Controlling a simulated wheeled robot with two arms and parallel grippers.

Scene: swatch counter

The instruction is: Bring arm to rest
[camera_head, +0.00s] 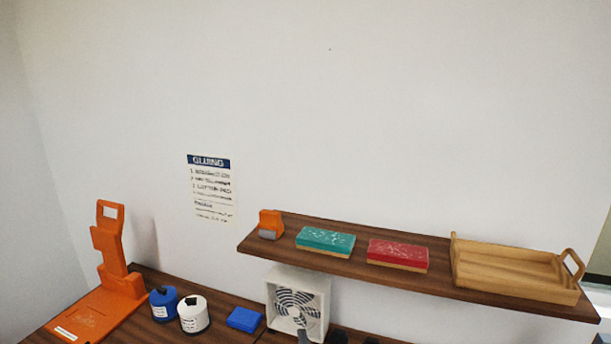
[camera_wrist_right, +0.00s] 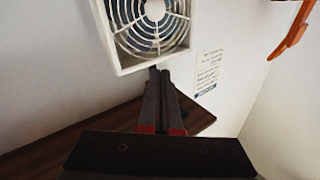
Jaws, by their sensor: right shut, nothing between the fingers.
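My right gripper (camera_head: 304,337) shows at the bottom edge of the head view as a dark finger end in front of the white fan (camera_head: 297,301). In the right wrist view the two dark fingers of my right gripper (camera_wrist_right: 161,72) lie together, with nothing between them. Their tips overlap the view just below the fan's white frame (camera_wrist_right: 122,68); I cannot tell whether they touch it. My left gripper is in neither view.
The wooden shelf (camera_head: 436,278) holds an orange tool (camera_head: 271,224), teal block (camera_head: 325,240), red block (camera_head: 397,254) and wooden tray (camera_head: 510,272). Below stand an orange stand (camera_head: 112,253), blue pot (camera_head: 163,304), white pot (camera_head: 194,315) and blue block (camera_head: 244,319).

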